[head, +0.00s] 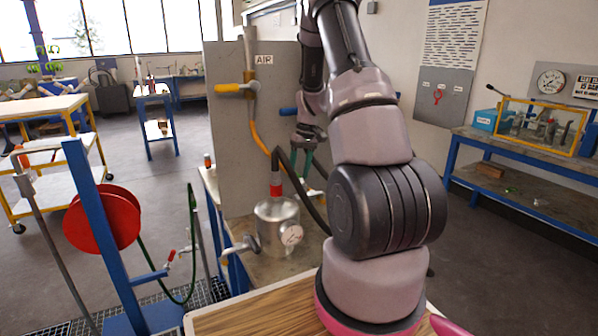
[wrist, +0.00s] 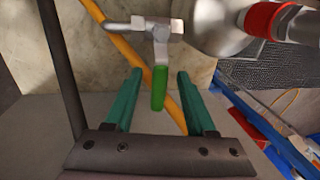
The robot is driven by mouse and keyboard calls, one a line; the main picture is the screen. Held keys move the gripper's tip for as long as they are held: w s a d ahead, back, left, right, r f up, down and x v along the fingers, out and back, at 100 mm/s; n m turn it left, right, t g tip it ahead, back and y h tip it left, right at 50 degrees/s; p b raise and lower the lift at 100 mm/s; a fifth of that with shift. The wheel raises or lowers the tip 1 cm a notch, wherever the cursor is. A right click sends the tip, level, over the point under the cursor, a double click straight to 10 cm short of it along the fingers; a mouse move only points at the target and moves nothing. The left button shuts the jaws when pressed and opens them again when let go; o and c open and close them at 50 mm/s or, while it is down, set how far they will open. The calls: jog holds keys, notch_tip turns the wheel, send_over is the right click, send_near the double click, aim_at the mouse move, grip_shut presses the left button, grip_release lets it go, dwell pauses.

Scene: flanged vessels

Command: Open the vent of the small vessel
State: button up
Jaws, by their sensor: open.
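The small vessel (head: 277,228) is a metal pot with a round gauge on its side and a red collar on top. It stands on a bench behind my arm in the head view. In the wrist view its body (wrist: 222,22) is at the top, beside a metal valve (wrist: 160,29) with a green lever handle (wrist: 159,88). My gripper (wrist: 160,76) is open, with one teal finger on each side of the green handle. No clear contact shows. In the head view my gripper (head: 309,165) points down behind the vessel, and the green handle cannot be made out.
A grey panel (head: 262,120) marked AIR carries a yellow-handled valve (head: 236,88). A yellow hose (wrist: 122,43) passes behind the green handle, and a dark hose (head: 308,201) runs near the vessel. A red reel (head: 103,217) on a blue post stands at left.

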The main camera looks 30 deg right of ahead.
grip_shut()
dwell(1.4)
